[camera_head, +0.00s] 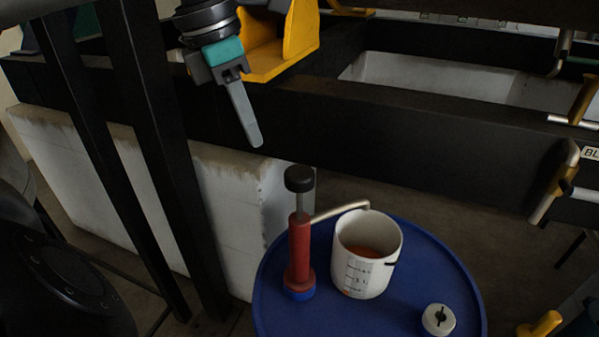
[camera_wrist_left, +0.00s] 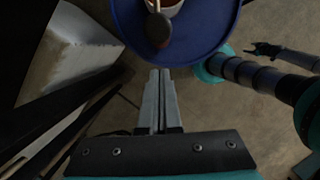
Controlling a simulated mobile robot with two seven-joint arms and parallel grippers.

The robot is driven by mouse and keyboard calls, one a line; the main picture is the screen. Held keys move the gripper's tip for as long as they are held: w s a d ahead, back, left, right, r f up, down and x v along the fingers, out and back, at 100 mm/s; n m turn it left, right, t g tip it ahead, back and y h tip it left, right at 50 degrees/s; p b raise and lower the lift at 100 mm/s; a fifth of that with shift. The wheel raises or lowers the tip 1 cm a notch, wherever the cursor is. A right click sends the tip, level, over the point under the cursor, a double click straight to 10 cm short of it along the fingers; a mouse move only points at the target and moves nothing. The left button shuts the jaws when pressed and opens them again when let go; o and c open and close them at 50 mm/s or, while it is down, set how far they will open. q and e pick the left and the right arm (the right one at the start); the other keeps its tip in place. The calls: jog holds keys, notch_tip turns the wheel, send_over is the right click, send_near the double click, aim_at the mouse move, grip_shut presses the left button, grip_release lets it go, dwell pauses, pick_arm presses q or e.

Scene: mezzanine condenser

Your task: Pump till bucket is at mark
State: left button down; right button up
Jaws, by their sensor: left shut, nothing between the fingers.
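A red hand pump (camera_head: 300,253) stands upright on a round blue table (camera_head: 272,310). Its black knob (camera_head: 299,178) is up, with the grey rod showing. A thin spout runs from the pump over the rim of a white bucket (camera_head: 362,277). The bucket has dark marks on its side and orange-red liquid inside; I cannot read the level against the marks. My left gripper (camera_head: 255,142) is shut and empty, above and left of the knob, apart from it. In the left wrist view, its fingers (camera_wrist_left: 160,74) are together below the knob (camera_wrist_left: 158,29).
A small white round object with a dark top (camera_head: 438,320) sits at the table's front right. A dark beam (camera_head: 420,140) runs behind the table, and yellow-handled pipes (camera_head: 568,180) stand at the right. Dark posts (camera_head: 160,150) and a pale block (camera_head: 235,180) are at the left.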

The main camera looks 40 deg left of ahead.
pick_arm(q)
jog(key=v, duration=0.3)
jog(key=shift+s+r, duration=0.1)
jog(key=shift+r, duration=0.25)
pick_arm(e)
jog(key=shift+r, duration=0.2)
dwell(0.8)
